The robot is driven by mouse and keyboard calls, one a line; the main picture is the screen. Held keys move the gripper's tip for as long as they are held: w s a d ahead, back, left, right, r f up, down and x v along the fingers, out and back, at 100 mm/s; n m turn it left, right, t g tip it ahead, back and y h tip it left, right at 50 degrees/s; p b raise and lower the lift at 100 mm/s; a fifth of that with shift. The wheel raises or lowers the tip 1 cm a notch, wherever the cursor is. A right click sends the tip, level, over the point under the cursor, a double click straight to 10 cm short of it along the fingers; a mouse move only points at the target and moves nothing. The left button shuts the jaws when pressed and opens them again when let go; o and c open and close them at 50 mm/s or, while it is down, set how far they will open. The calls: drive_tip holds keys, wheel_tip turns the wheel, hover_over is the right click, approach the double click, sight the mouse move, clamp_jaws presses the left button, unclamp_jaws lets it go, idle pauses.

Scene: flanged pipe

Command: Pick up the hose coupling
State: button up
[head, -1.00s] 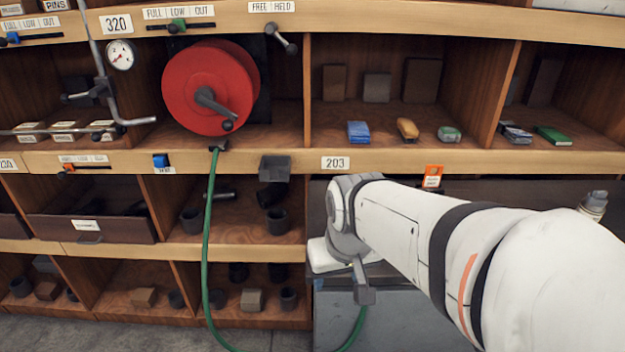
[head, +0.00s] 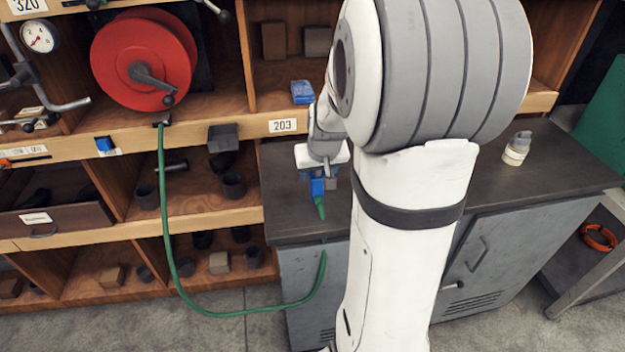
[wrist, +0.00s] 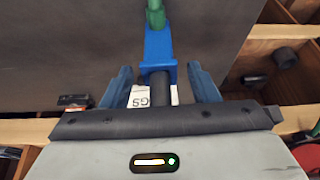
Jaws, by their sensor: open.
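The hose coupling (head: 318,187) is blue with a green hose end, over the dark worktop below shelf label 203 in the head view. In the wrist view the coupling (wrist: 158,48) is a blue block with a dark round end pointing toward my gripper. My gripper (wrist: 160,78) is open, with one blue finger on each side of the dark end and a visible gap on both sides. In the head view my gripper (head: 321,163) is at the coupling, its fingers partly hidden. Whether the coupling rests on the worktop or in a holder is unclear.
The green hose (head: 166,220) hangs from the red reel (head: 145,60) and loops up over the worktop (head: 290,222) edge. Shelves with dark fittings stand left. A small white-labelled bottle (head: 516,148) stands on the worktop at right. A white label (wrist: 150,97) shows beneath the fingers.

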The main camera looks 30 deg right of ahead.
drive_tip(key=shift+x, duration=1.25)
drive_tip(key=shift+c, duration=0.2)
clamp_jaws()
